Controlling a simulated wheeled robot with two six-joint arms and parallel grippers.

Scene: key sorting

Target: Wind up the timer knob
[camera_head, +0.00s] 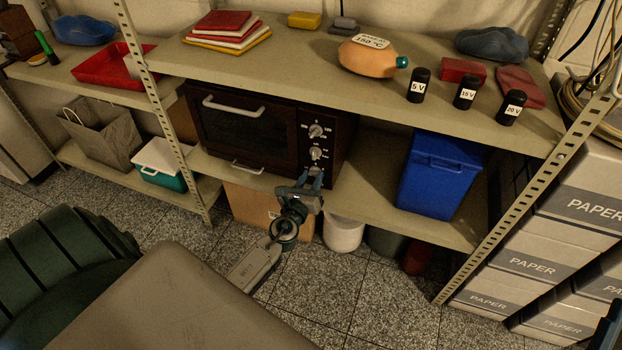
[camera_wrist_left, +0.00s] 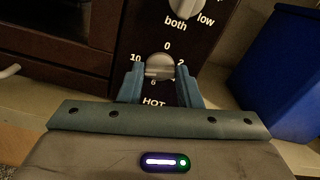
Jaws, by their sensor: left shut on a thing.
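The oven (camera_head: 247,128) stands on the middle shelf, with a dark control panel on its right side. The timer knob (camera_wrist_left: 160,66) is the lower silver knob, ringed by numbers with 0 at the top, 2 at the right and 10 at the left. My left gripper (camera_wrist_left: 160,84) is shut on the timer knob, one blue finger on each side. In the head view the left gripper (camera_head: 312,176) reaches up to the panel from below. A dark blue piece, probably my right gripper (camera_head: 607,326), shows at the lower right edge; its jaws are unclear.
An upper knob (camera_wrist_left: 187,6), marked "both" and "low", sits just above the timer knob. The oven's door handle (camera_head: 233,107) is to the left. A blue bin (camera_head: 440,175) stands right of the oven. A cardboard box (camera_head: 252,205) and white bucket (camera_head: 343,234) are below.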

